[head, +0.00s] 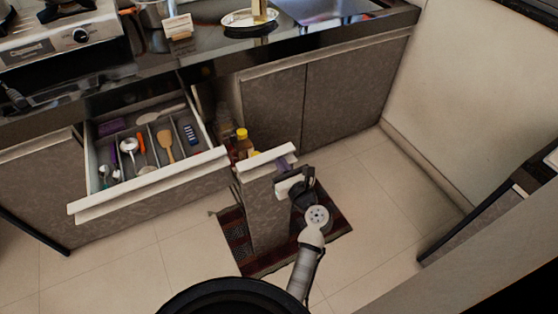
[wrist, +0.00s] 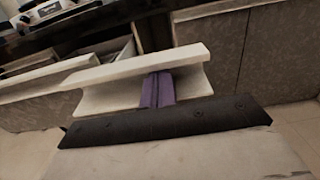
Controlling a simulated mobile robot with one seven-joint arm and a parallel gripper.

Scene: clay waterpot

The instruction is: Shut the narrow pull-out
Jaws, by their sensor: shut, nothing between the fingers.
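The narrow pull-out (head: 262,210) stands out from the cabinet row, with a tall patterned front and a pale top edge. Bottles with yellow caps (head: 242,138) show inside it. My gripper (head: 285,163) is shut and empty, with its purple fingers at the right end of the pull-out's top edge. In the wrist view the purple fingers (wrist: 157,90) lie over the pale ledge (wrist: 135,68) of the front. I cannot tell whether they touch it.
A wide drawer (head: 150,185) with utensils in it stands open to the left. Closed cabinet doors (head: 335,100) are to the right. A dark red mat (head: 238,242) lies under the pull-out. Tiled floor (head: 365,185) is clear at the right.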

